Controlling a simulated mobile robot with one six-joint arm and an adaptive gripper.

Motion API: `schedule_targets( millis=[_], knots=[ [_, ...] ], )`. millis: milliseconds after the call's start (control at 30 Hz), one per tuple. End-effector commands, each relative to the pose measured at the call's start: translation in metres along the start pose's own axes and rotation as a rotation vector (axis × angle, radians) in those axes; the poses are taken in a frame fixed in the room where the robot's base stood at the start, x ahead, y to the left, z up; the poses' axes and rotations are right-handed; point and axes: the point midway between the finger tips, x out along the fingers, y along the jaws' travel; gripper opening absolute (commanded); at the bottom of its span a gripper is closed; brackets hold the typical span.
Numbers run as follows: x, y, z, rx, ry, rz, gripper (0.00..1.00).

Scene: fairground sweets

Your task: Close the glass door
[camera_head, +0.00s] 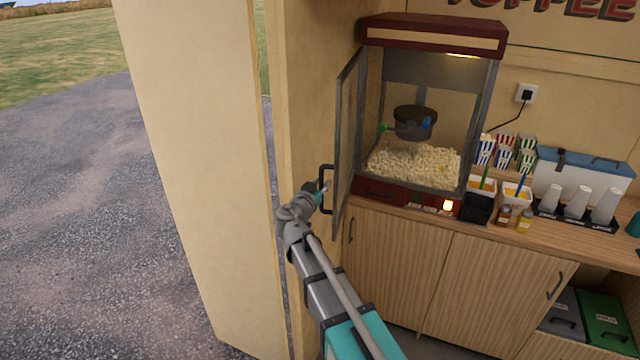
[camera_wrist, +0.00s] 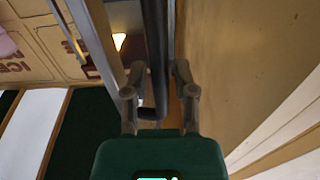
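The popcorn machine's glass door (camera_head: 347,135) stands swung open at the machine's left side, its free edge towards me. Its black handle (camera_head: 325,189) is on the outer side of the door. My gripper (camera_head: 320,193) is at the handle. In the wrist view, my gripper's fingers (camera_wrist: 157,78) stand on either side of the black handle bar (camera_wrist: 154,40). I cannot tell whether both fingers touch the bar. The machine (camera_head: 430,40) has a dark red top and base, with popcorn (camera_head: 412,165) inside.
A cream wall panel (camera_head: 205,160) stands close left of my arm. The wooden counter (camera_head: 400,222) carries sauce tubs, bottles, striped popcorn boxes (camera_head: 486,150) and cups (camera_head: 577,203) right of the machine. The front of the machine's opening is clear.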

Motion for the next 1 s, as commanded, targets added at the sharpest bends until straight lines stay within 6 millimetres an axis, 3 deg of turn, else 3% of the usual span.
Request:
schedule_targets(
  millis=[367, 567, 767, 800, 1000],
  knots=[
    [0.0028, 0.0001, 0.0000, 0.000, 0.000, 0.000, 0.35],
    [0.0026, 0.0000, 0.0000, 0.000, 0.000, 0.000, 0.00],
    [0.0026, 0.0001, 0.0000, 0.000, 0.000, 0.000, 0.00],
    [0.0013, -0.0085, 0.0001, 0.000, 0.000, -0.001, 0.00],
    [0.0003, -0.0008, 0.0000, 0.000, 0.000, -0.007, 0.00]
  ],
)
